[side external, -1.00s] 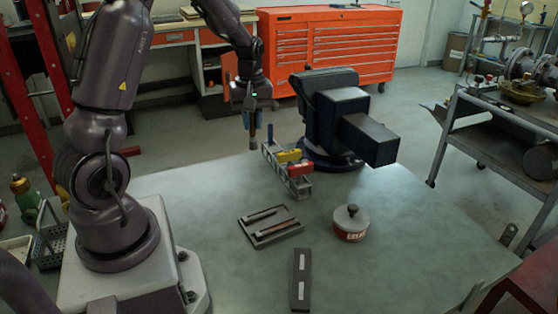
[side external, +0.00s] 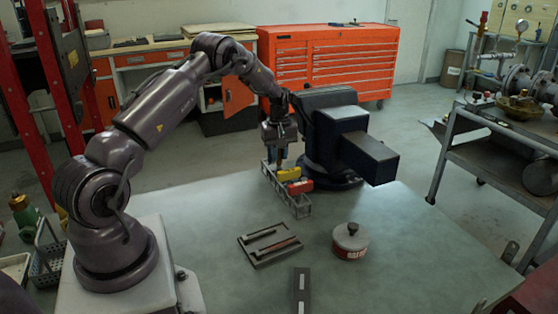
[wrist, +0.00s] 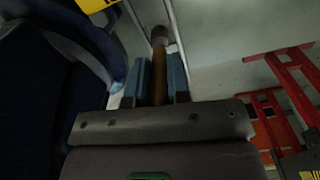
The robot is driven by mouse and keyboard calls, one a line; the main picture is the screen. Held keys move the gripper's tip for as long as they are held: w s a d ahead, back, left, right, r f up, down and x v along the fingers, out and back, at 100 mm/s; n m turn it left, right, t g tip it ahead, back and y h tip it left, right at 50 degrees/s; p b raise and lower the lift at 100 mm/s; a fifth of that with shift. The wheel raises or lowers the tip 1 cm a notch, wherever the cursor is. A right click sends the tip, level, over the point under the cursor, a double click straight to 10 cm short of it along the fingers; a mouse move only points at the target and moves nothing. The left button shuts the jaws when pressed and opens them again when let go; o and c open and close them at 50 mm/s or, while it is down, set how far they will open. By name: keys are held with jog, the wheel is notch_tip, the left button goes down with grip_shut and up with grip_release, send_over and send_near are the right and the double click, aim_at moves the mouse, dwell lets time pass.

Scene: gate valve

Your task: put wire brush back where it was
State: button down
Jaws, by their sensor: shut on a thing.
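My gripper (side external: 280,153) is shut on the wire brush. In the wrist view the brush's brown handle (wrist: 159,78) lies between my two blue fingers, and a grey rounded end shows beyond them. In the side view my gripper points down over the far part of a narrow grey metal rack (side external: 300,208). A yellow item (side external: 289,174) and a red item (side external: 300,186) sit in the rack, close to my fingers. The brush's lower end is too small and covered to tell whether it is inside a rack compartment.
A large dark blue vise (side external: 345,135) stands just right of the rack, close to my gripper. A grey tray (side external: 270,245) with thin rods and a lidded grease tin (side external: 350,241) stand nearer. A dark bar (side external: 301,290) lies in front. The table's right side is clear.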

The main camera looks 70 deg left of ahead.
jog(key=shift+f, duration=1.25)
jog(key=shift+f, duration=0.15)
jog(key=c, duration=1.1)
grip_release()
